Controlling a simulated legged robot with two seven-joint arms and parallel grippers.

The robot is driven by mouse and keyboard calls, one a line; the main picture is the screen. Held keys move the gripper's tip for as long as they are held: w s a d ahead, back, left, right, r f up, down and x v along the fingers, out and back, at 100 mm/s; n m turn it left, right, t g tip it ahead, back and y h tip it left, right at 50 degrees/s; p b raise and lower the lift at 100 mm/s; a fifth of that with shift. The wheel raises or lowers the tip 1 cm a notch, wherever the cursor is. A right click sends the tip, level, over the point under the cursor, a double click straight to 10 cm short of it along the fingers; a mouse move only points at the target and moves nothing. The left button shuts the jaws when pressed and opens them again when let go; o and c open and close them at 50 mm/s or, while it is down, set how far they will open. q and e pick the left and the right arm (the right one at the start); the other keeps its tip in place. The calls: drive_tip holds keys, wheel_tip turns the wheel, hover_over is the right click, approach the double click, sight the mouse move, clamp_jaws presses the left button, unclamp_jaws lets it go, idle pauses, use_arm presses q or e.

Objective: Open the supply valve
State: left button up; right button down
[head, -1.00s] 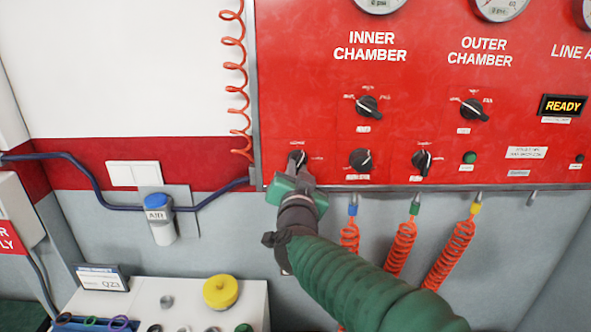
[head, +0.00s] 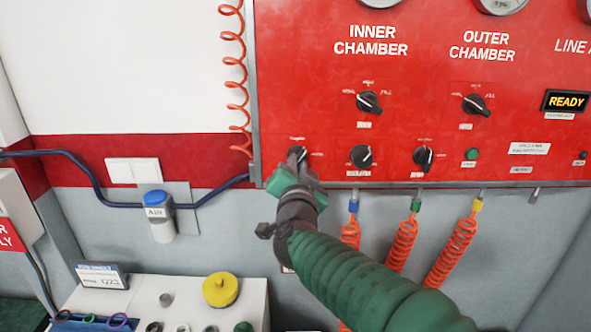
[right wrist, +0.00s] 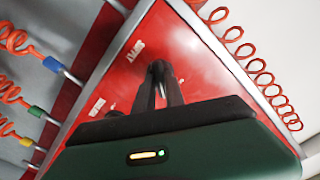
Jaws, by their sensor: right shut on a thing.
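The supply valve appears to be the black knob (head: 301,152) at the lower left corner of the red panel (head: 310,90). My right gripper (head: 297,160) is at this knob, and its fingers are shut on it. In the right wrist view the two dark fingers (right wrist: 158,80) come together on the knob against the red panel. The fingers hide most of the knob, so its exact angle cannot be told. My left gripper is in neither view.
Black knobs sit to the right, one of them close by (head: 361,156). Coiled red hoses (head: 403,245) hang below the panel. A blue-capped air unit (head: 157,215) is on the wall at left. A white bench with a yellow cap (head: 220,289) stands below.

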drive_tip(key=m+b, duration=0.1)
drive_tip(key=m, duration=0.2)
drive_tip(key=shift+d+r+m+b, duration=0.2)
drive_tip(key=shift+m+b, duration=0.2)
drive_tip(key=m+b, duration=0.1)
drive_tip(key=m, duration=0.2)
drive_tip(key=shift+b, duration=0.4)
drive_tip(key=shift+f+m+b, duration=0.2)
drive_tip(key=shift+m+b, duration=0.6)
drive_tip(key=shift+m, duration=1.1)
drive_tip(key=shift+f, duration=0.15)
